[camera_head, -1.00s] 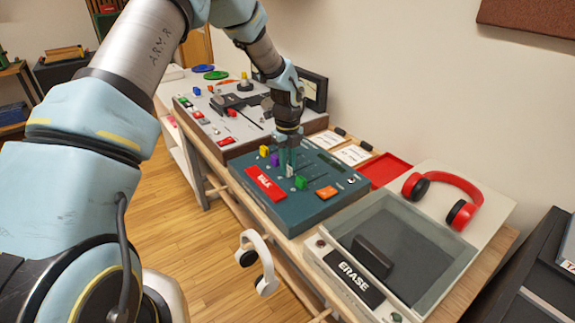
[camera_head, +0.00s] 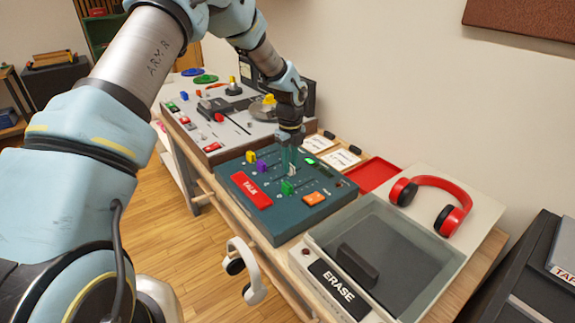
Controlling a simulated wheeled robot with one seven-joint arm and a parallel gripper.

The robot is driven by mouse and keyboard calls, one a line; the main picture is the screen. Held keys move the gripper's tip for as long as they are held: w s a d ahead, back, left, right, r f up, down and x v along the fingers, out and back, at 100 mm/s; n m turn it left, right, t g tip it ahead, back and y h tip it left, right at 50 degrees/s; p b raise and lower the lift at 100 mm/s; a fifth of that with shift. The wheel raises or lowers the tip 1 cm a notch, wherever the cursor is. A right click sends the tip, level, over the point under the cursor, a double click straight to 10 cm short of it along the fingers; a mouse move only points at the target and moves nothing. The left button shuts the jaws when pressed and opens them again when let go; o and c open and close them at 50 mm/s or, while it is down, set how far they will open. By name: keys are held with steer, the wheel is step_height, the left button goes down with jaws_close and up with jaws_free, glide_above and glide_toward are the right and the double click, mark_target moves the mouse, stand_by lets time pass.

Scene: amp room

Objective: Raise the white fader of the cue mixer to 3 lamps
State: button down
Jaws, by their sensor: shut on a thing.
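The cue mixer (camera_head: 262,222) is a teal box on the bench, with a red TALK button (camera_head: 251,190) and an orange button (camera_head: 314,198). Its faders have yellow (camera_head: 251,156), purple (camera_head: 261,166), white (camera_head: 292,171) and green (camera_head: 288,187) caps. The white cap sits further toward the wall side than the green one. My gripper (camera_head: 291,162) points down from above and is shut on the white cap, partly hiding it. A bright green lit patch (camera_head: 310,161) shows at the mixer's far edge; I cannot count its lamps.
A grey console (camera_head: 215,118) stands behind to the left. A lidded ERASE box (camera_head: 345,290) is at the near right, with red headphones (camera_head: 440,195) beyond it. White headphones (camera_head: 250,268) hang at the bench front. A red tray (camera_head: 371,174) lies by the wall.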

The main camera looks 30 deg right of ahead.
steer(key=c, duration=0.8)
jaws_free()
steer(key=shift+o, duration=0.2)
step_height(320, 180, up, 11)
steer(key=b, duration=0.2)
steer(key=shift+f, duration=0.1)
steer(key=s+a+r+n+t, duration=0.1)
steer(key=s+a+r+n, duration=0.1)
steer(key=a+n, duration=1.1)
steer(key=s+a+r+n, duration=0.1)
steer(key=s+a+n, duration=0.1)
steer(key=a+n, duration=1.1)
steer(key=s+a+n, duration=0.3)
steer(key=s+a, duration=0.1)
steer(key=a, duration=0.3)
steer(key=s+a+n, duration=0.3)
steer(key=a, duration=0.3)
steer(key=shift+s+a+n+t, duration=0.3)
steer(key=shift+s+a+n, duration=0.1)
